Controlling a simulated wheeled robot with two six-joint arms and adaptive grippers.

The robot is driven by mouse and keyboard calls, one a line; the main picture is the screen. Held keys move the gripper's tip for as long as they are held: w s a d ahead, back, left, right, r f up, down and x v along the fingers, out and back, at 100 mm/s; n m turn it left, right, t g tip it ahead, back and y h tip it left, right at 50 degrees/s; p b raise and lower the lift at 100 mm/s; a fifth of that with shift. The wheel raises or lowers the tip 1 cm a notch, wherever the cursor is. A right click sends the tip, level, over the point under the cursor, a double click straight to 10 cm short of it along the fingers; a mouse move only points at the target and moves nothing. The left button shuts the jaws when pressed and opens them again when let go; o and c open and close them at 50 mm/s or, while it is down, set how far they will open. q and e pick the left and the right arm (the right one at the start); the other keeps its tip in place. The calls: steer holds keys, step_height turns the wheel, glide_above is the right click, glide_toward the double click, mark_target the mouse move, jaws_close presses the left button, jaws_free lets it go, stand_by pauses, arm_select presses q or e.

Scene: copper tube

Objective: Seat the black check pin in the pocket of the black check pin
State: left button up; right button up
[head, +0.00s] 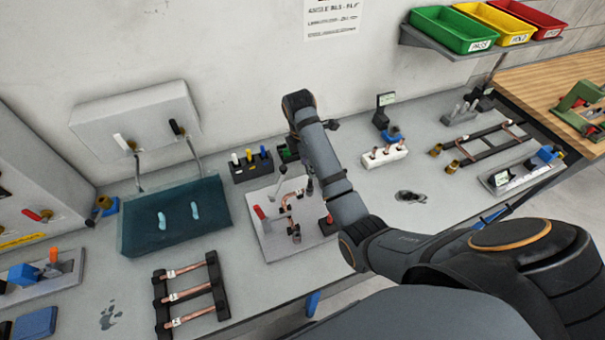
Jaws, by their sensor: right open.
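My right gripper (314,131) is open, largely hidden by its own forearm; only dark parts show at either side. It hangs over the back of the bench, near the pin holder. The black pin holder (251,169) carries white, yellow and blue-topped pins. A green-topped piece (287,151) stands beside it, partly covered by the arm. I cannot make out the black check pin or its pocket for certain. A small dark upright piece (310,185) shows beside the forearm, above the grey fixture plate (272,243) with copper tube and red handles. My left gripper is out of view.
A white block (384,157) with copper fittings stands right of my arm. Green, yellow and red bins (452,30) sit on a shelf at back right.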

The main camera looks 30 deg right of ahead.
mark_target(310, 180)
steer(key=f+b, duration=0.2)
steer(key=f, duration=0.1)
steer(key=f+b, duration=0.2)
steer(key=shift+d, duration=0.3)
steer(key=shift+w+f, duration=0.2)
steer(key=shift+w, duration=0.1)
steer(key=shift+d+f+p, duration=0.15)
steer(key=shift+f+p, duration=0.35)
steer(key=shift+p, duration=0.15)
step_height(310, 180, down, 3)
steer(key=shift+s+d+r+p, duration=0.1)
steer(key=shift+s+r+p, duration=0.05)
steer(key=shift+p, duration=0.4)
steer(key=shift+f, duration=0.65)
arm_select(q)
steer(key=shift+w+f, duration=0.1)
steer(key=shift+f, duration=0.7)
arm_select(e)
jaws_close()
